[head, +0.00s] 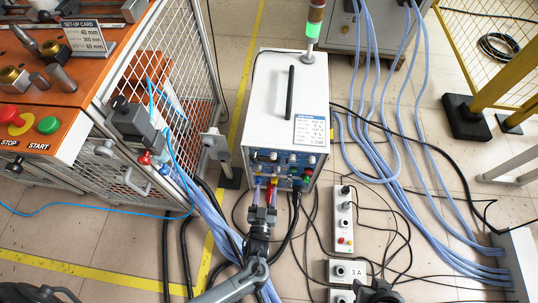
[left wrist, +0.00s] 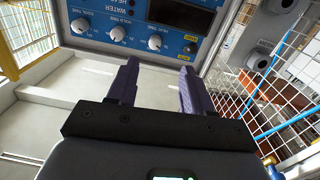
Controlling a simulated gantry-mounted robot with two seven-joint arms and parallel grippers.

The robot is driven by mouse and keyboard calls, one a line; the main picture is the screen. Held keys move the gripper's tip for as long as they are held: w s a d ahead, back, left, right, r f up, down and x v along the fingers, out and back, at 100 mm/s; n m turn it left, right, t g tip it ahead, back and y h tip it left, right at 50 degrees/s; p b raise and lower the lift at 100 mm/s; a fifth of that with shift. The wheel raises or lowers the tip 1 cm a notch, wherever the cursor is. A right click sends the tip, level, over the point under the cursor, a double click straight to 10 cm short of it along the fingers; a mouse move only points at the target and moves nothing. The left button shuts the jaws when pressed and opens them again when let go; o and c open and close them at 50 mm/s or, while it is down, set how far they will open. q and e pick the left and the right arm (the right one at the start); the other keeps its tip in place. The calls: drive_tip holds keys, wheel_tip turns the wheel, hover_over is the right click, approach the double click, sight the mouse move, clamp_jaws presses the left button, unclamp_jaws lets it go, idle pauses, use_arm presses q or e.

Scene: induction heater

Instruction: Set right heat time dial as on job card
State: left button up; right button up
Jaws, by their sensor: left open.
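The white heater cabinet (head: 285,95) has a blue control panel (head: 268,165) with small knobs on its near face. In the left wrist view the panel (left wrist: 120,10) appears upside down, with three pale dials: a left one (left wrist: 78,25), a middle one (left wrist: 117,33) and a right one (left wrist: 155,43). Their labels are only partly legible. My left gripper (head: 264,187) is in front of the panel's lower part; in the wrist view its fingers (left wrist: 158,72) are open and empty, below the right dial. A white printed card (head: 311,129) lies on the cabinet top, its text too small to read.
An orange bench (head: 50,95) with a set-up card and wire cage (head: 178,80) stands left. Blue hoses (head: 385,160) and black cables run right of the cabinet. Socket boxes (head: 343,218) stand at front right. A dark shape at the bottom edge is unclear.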

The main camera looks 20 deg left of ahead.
sight(273, 158)
use_arm(q)
drive_tip(key=b+x, duration=0.1)
drive_tip(key=x, duration=0.2)
drive_tip(key=r+b+x, duration=0.1)
drive_tip(key=x, duration=0.3)
drive_tip(key=b+x, duration=0.2)
drive_tip(key=x, duration=0.1)
drive_tip(key=shift+w+d+r, duration=0.15)
drive_tip(key=shift+w+d, duration=0.15)
drive_tip(key=shift+w, duration=0.05)
drive_tip(key=shift+w+a+b, duration=0.2)
drive_tip(key=shift+w+b, duration=0.1)
drive_tip(key=shift+w, duration=0.25)
use_arm(e)
drive_tip(key=shift+d+f, duration=0.2)
drive_tip(key=shift+f, duration=1.95)
use_arm(q)
drive_tip(key=shift+r, duration=0.1)
clamp_jaws()
use_arm(e)
drive_tip(key=shift+d, duration=0.1)
drive_tip(key=shift+r, duration=0.2)
